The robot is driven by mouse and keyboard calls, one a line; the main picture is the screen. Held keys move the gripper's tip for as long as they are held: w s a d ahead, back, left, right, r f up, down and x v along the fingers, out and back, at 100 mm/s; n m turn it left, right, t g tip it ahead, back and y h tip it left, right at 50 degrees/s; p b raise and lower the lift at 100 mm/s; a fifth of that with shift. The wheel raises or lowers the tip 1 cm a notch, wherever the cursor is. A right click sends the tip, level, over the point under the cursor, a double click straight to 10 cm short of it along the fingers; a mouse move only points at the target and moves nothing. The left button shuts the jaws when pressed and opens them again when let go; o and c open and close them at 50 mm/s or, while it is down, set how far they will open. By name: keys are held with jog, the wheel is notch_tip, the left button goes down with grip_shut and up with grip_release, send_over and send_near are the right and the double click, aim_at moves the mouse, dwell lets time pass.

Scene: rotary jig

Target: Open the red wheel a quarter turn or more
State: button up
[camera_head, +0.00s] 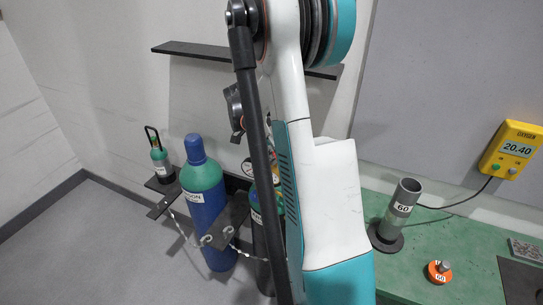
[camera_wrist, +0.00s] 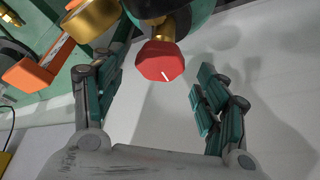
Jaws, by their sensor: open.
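My gripper (camera_wrist: 155,78) is open, with one teal-padded finger on each side of the wheel. Gaps show between the wheel and both fingers, and nothing is held. How far the wheel is from the fingers in depth I cannot tell. In the head view my arm covers the middle, and I make out neither the wheel nor my gripper.
Beside the wheel are a brass cylinder (camera_wrist: 92,18) and an orange bar (camera_wrist: 38,66). A blue and green gas cylinder (camera_head: 205,205) stands left of my arm, with a small bottle (camera_head: 160,160) beyond it. A grey tube (camera_head: 402,200) stands on the green bench (camera_head: 430,245).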

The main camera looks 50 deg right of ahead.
jog(key=shift+x, duration=1.15)
jog(key=c, duration=1)
jog(key=shift+c, duration=0.2)
